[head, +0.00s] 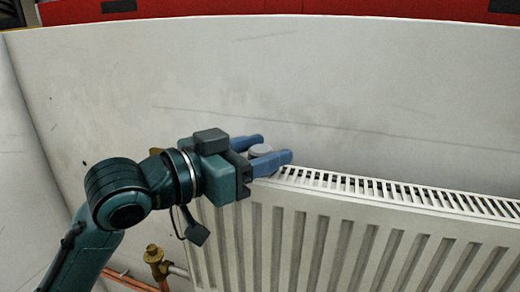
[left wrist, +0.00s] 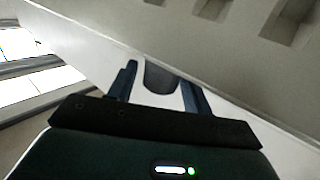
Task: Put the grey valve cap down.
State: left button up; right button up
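The grey valve cap (head: 261,150) is a small round piece between the blue fingers of my left gripper (head: 272,149). The gripper reaches in from the left at the left end of the radiator's top. In the left wrist view the cap (left wrist: 160,78) shows dark between the fingertips (left wrist: 158,80), close to the right finger, with a thin gap seeming to show at the left one. I cannot tell whether the fingers grip it. The near finger hides its underside, so I cannot tell whether it touches the radiator. My right gripper is not in view.
The white ribbed radiator (head: 350,235) has a slotted top grille (head: 400,190) running to the right, clear of objects. A pale wall (head: 330,80) stands close behind it. A brass valve (head: 154,256) and copper pipe (head: 130,281) are below my arm. Red units (head: 270,7) lie beyond the wall.

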pick_arm(q)
jog(key=shift+o, duration=0.6)
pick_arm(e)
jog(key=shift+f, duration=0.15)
pick_arm(q)
jog(key=shift+r, duration=0.15)
jog(key=shift+s+a, duration=0.1)
jog(key=shift+a, duration=0.1)
jog(key=b+v, duration=0.8)
jog(key=v, duration=0.3)
jog(key=shift+s+a, duration=0.15)
jog(key=shift+a, duration=0.05)
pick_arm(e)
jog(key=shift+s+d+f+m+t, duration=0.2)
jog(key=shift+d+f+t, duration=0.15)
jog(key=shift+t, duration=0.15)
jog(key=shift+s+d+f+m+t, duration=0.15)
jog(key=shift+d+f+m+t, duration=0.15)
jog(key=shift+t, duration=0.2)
pick_arm(q)
jog(key=shift+r, duration=0.1)
